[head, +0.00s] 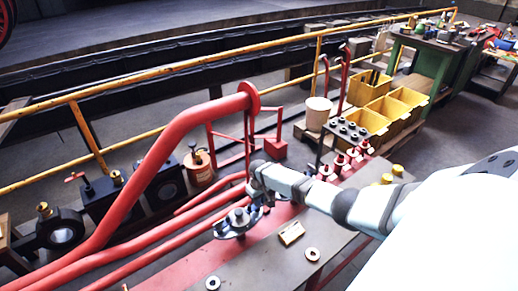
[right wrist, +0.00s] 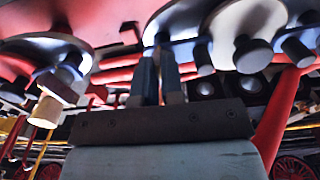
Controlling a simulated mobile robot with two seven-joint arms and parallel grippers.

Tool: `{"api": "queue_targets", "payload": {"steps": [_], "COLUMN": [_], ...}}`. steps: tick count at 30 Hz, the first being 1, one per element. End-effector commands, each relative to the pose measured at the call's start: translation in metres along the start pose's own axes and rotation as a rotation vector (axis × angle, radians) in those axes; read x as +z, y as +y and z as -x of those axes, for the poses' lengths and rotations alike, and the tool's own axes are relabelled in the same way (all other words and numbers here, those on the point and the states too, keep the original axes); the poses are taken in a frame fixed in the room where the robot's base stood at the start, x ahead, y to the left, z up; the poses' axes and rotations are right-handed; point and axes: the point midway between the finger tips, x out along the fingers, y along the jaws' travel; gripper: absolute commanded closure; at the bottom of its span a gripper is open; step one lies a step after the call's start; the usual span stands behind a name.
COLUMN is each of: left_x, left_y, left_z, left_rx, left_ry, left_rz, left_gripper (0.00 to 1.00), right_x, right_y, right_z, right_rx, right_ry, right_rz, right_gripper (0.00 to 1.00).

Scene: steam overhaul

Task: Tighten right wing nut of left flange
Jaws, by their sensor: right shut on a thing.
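The grey flange (head: 232,228) sits at the end of the red pipes on the red bench, with a round stud or nut on top. My right gripper (head: 262,198) reaches in from the right and is at the flange's right side. In the right wrist view its two fingers (right wrist: 160,60) are close together under a pale metal disc and are shut on a small part at its edge, which I take to be the right wing nut. The fingers mostly hide this part. My left gripper is not in view.
Red pipes (head: 150,190) run along the left, close to the flange. A small brass block (head: 291,233) and metal rings (head: 312,254) lie on the bench. Yellow bins (head: 367,119) and a cream bucket (head: 318,113) stand behind. A yellow railing (head: 200,62) crosses the back.

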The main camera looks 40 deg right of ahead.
Motion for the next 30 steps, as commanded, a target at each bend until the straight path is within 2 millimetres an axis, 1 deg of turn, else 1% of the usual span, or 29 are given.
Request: {"api": "queue_targets", "payload": {"steps": [1, 2, 3, 4, 12, 16, 20, 27, 30], "left_x": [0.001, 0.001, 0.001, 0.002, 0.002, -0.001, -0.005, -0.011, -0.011], "left_y": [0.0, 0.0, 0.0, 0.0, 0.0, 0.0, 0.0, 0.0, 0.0], "left_z": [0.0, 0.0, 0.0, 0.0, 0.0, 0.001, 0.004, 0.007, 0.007], "left_rx": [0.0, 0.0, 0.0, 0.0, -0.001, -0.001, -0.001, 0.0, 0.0], "left_ry": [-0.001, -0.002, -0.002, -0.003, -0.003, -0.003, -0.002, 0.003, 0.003], "left_rz": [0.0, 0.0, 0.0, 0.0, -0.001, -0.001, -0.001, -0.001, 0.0], "left_gripper": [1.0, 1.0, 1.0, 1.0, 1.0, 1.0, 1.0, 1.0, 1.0], "right_x": [0.0, 0.0, 0.0, 0.0, 0.0, -0.001, 0.0, 0.0, 0.0], "right_y": [-0.001, -0.001, 0.0, 0.0, 0.0, 0.001, 0.001, 0.001, 0.0], "right_z": [0.0, 0.0, 0.0, 0.0, 0.001, 0.01, 0.033, 0.088, 0.107], "right_rx": [-0.001, -0.001, -0.001, -0.001, 0.0, 0.0, 0.0, 0.001, 0.001], "right_ry": [0.0, 0.0, 0.001, 0.001, 0.001, 0.001, 0.003, 0.004, 0.003], "right_rz": [-0.001, -0.001, -0.001, 0.0, 0.0, 0.001, 0.001, 0.002, 0.001], "right_gripper": [0.87, 0.8, 0.71, 0.66, 0.66, 0.66, 0.66, 0.66, 0.66]}}
